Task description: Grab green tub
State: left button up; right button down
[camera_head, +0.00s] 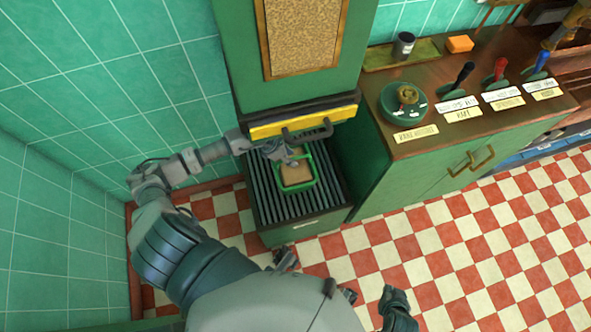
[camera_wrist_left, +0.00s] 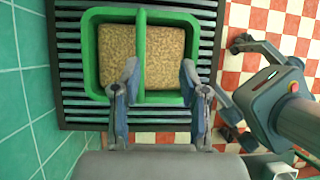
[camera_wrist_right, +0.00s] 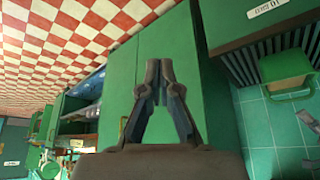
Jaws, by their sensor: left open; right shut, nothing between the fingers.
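The green tub (camera_head: 299,187) stands on a dark slatted rack (camera_head: 262,207), filled with tan grainy matter. In the left wrist view, the tub (camera_wrist_left: 91,60) has a green bar handle (camera_wrist_left: 140,45) across its middle. My left gripper (camera_wrist_left: 158,70) is open over the near part of the tub, its left finger close beside the handle. It shows at the tub in the head view (camera_head: 294,157); contact cannot be told. My right gripper (camera_wrist_right: 158,66) is shut and empty, away from the tub, which shows at the right of its wrist view (camera_wrist_right: 287,72).
A green cabinet with a yellow strip (camera_head: 300,119) rises right behind the tub. A wooden counter (camera_head: 440,140) with a green round dish (camera_head: 405,101) and several levers stands to the right. A tiled wall (camera_head: 90,90) is at the left. Checkered floor (camera_head: 470,230) is open in front.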

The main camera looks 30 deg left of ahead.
aim_at(294, 158)
pick_arm(q)
jog(key=shift+w+a+f+m+y+b, duration=0.15)
jog(key=shift+a+f+y, duration=0.15)
jog(key=shift+a+f, duration=0.25)
jog(key=shift+w+a+f+m+y+b, duration=0.15)
jog(key=shift+a+f+y, duration=0.15)
jog(key=shift+a+f, duration=0.25)
jog(key=x, duration=0.2)
jog(key=b+x, duration=0.1)
jog(key=x, duration=0.1)
jog(key=shift+w+d+f, duration=0.2)
jog(key=shift+w+d, duration=0.05)
jog(key=shift+w, duration=0.05)
jog(key=shift+w+d+f+b, duration=0.1)
jog(key=shift+w+f+b, duration=0.1)
jog(key=shift+f+b, duration=0.15)
pick_arm(e)
jog(key=w+a+r+t+y, duration=0.1)
jog(key=w+a+r+t, duration=0.1)
jog(key=w, duration=0.4)
jog(key=shift+w+a+r+t, duration=0.3)
jog(key=shift+r+t, duration=0.25)
jog(key=shift+t, duration=0.65)
pick_arm(q)
grip_shut()
pick_arm(e)
jog(key=shift+f, duration=0.1)
pick_arm(q)
jog(key=shift+r, duration=0.15)
